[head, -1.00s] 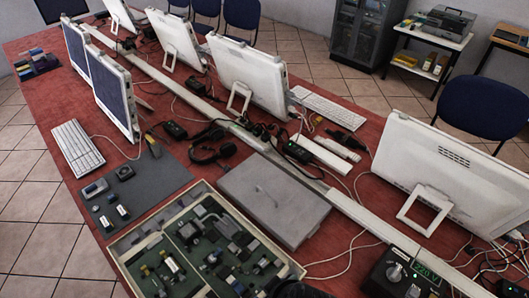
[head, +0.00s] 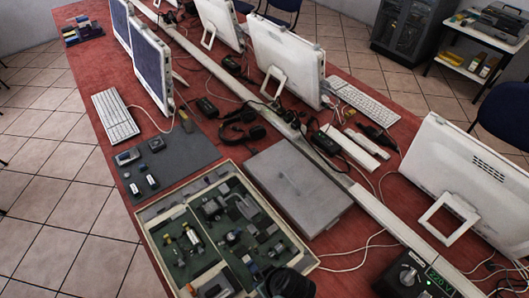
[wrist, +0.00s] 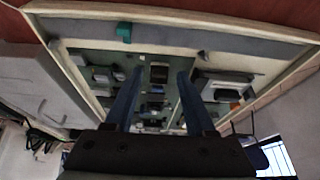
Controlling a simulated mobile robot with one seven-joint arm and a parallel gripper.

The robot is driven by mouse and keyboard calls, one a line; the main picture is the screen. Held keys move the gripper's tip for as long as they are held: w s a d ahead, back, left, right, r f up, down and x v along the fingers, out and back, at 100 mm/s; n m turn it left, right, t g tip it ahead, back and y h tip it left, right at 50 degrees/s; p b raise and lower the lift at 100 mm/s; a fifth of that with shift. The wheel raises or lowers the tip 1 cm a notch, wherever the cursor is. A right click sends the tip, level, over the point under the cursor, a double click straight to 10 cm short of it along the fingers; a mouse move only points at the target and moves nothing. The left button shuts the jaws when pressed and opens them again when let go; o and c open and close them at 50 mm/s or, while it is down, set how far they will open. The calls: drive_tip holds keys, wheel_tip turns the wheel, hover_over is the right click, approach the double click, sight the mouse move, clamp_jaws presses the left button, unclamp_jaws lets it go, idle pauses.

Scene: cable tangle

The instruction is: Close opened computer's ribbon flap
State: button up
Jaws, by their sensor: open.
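The opened computer (head: 137,216) is a shallow cream-edged case at the bottom of the head view, with green circuit boards and grey and black parts inside. It also shows in the wrist view (wrist: 225,20), seen from above. My gripper (wrist: 159,78) is open, its two dark fingers apart with nothing held between them. It appears over the boards; its exact height cannot be told. A small teal piece (wrist: 123,32) sits by the case's grey inner edge. I cannot tell which small part is the ribbon flap. In the head view, a dark part of my arm covers the case's lower right corner.
A flat grey cover (head: 297,188) lies right beside the case. A dark mat (head: 175,152) with small devices lies behind it. A black box marked 220 V (head: 410,275), loose cables and a white cable channel (head: 385,218) are to the right. Monitors stand along the red table.

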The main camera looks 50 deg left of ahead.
drive_tip(key=shift+a+f, duration=0.15)
drive_tip(key=shift+f, duration=0.2)
clamp_jaws()
